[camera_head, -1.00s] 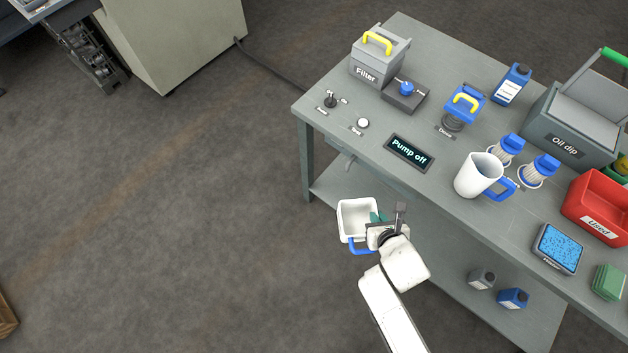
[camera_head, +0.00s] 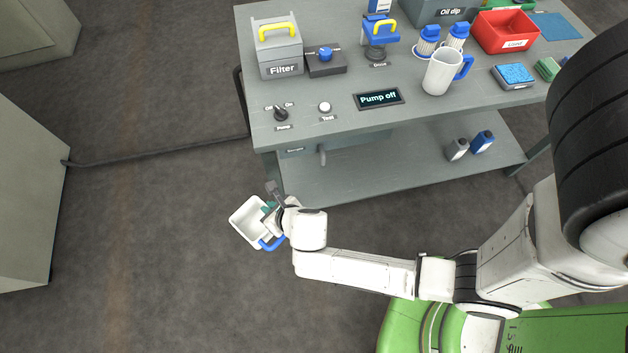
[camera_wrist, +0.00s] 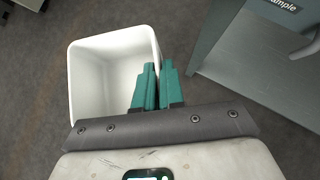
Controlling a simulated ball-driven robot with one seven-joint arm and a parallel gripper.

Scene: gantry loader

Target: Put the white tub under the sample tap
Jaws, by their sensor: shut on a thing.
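The white tub (camera_head: 247,222) is an empty, open-topped box with a blue handle (camera_head: 271,244). My gripper (camera_head: 268,208) is shut on its near wall, and the tub hangs in the air over the floor, left of the bench's lower shelf. In the wrist view the tub (camera_wrist: 115,70) shows its empty inside, and the teal fingers (camera_wrist: 156,88) are close together at its right side. The sample tap (camera_head: 322,156) is a grey spout under the bench's front edge, beside the "Sample" label. It also shows at the wrist view's right edge (camera_wrist: 306,46). The tub is apart from it, to the left.
The grey bench (camera_head: 420,110) carries a filter box (camera_head: 281,58), a switch, a button, a "Pump off" display (camera_head: 379,98) and a white jug (camera_head: 440,74). Bottles (camera_head: 457,149) stand on the lower shelf (camera_head: 370,176). A cable (camera_head: 150,152) crosses the floor.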

